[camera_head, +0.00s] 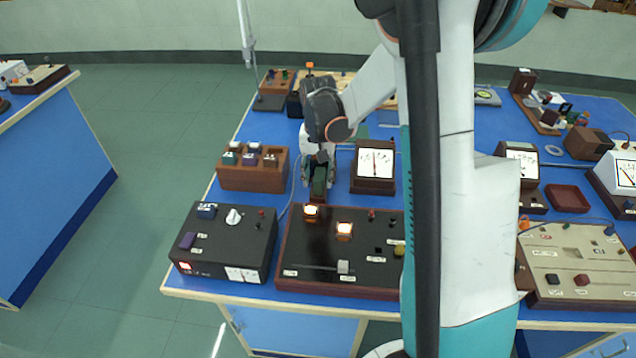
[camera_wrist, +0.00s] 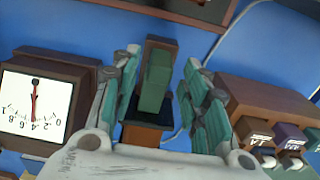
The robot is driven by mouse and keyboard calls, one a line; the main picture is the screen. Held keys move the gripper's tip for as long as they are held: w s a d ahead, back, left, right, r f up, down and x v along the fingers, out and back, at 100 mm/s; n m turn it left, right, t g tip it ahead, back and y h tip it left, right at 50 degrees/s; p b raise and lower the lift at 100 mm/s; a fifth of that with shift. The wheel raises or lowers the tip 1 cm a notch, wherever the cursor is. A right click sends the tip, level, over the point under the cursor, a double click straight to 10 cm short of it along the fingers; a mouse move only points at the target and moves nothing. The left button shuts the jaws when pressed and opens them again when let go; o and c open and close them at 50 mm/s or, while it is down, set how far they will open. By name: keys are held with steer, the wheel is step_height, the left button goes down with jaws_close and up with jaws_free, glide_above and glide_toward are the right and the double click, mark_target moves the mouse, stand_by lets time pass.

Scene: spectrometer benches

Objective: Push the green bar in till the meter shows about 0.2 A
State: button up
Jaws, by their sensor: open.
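The green bar (camera_wrist: 154,88) shows in the wrist view between my open fingers, with a brown block at its far end and a dark part under its near end. In the head view the bar (camera_head: 319,187) stands behind the lit lamps, partly hidden by my gripper (camera_head: 319,172). My gripper (camera_wrist: 160,68) is open, its fingers on both sides of the bar; I cannot tell if they touch it. The meter (camera_head: 376,163) stands right of the bar. In the wrist view the meter (camera_wrist: 36,105) is upside down, its red needle between 0.4 and 0.6.
A black circuit board (camera_head: 325,248) with two lit lamps (camera_head: 311,211) (camera_head: 344,229) lies in front. A power box (camera_head: 223,240) is at its left. A wooden block rack (camera_head: 252,178) stands left of my gripper. Blue table shows between rack and meter.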

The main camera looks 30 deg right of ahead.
mark_target(319, 170)
steer(key=shift+f, duration=0.8)
steer(key=shift+c, duration=0.3)
jaws_close()
steer(key=shift+w+d, duration=0.5)
steer(key=shift+w, duration=0.2)
steer(key=shift+w+d, duration=0.45)
steer(key=shift+w, duration=0.2)
steer(key=shift+s+a, duration=0.1)
steer(key=shift+o, duration=0.3)
jaws_free()
steer(key=shift+r, duration=0.15)
step_height(319, 170, up, 12)
